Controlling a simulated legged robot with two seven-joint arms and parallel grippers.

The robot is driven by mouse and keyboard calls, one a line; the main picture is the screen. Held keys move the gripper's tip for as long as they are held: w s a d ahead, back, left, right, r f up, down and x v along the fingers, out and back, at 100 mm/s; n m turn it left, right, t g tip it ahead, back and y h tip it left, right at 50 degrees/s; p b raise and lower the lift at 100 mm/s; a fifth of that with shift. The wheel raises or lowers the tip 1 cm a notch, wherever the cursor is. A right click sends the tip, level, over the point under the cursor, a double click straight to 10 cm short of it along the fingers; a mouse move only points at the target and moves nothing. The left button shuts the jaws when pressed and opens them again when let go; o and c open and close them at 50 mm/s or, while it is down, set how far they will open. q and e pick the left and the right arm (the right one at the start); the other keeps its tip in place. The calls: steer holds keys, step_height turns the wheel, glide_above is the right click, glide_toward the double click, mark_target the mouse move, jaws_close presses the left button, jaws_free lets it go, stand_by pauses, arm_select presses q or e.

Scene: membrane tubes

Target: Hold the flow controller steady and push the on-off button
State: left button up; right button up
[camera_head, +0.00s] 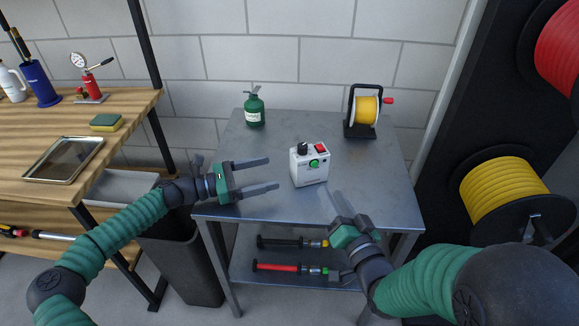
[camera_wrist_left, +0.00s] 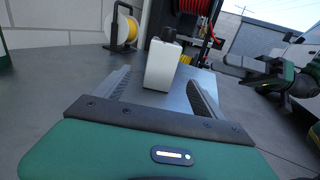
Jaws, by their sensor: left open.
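The flow controller (camera_head: 309,167) is a small white box standing upright on the grey metal table. A dark knob (camera_head: 302,147), a red switch (camera_head: 322,148) and a green button (camera_head: 314,163) show on it. My left gripper (camera_head: 273,173) is open and empty, to the left of the box with its fingers towards it. In the left wrist view the box (camera_wrist_left: 162,66) stands ahead, between the open fingers, not gripped. My right gripper (camera_head: 340,204) is at the table's front edge, in front and right of the box, apart from it. Its finger gap is unclear.
A green canister (camera_head: 254,108) stands at the table's back left, and a yellow reel on a black stand (camera_head: 362,112) at the back right. Tools lie on the lower shelf. A wooden bench (camera_head: 120,115) is left; large hose reels (camera_head: 503,190) are right.

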mark_target(316, 162)
arm_select(q)
steer(key=x, duration=1.5)
steer(key=shift+d, duration=0.1)
steer(key=c, duration=1.7)
jaws_close()
arm_select(e)
jaws_close()
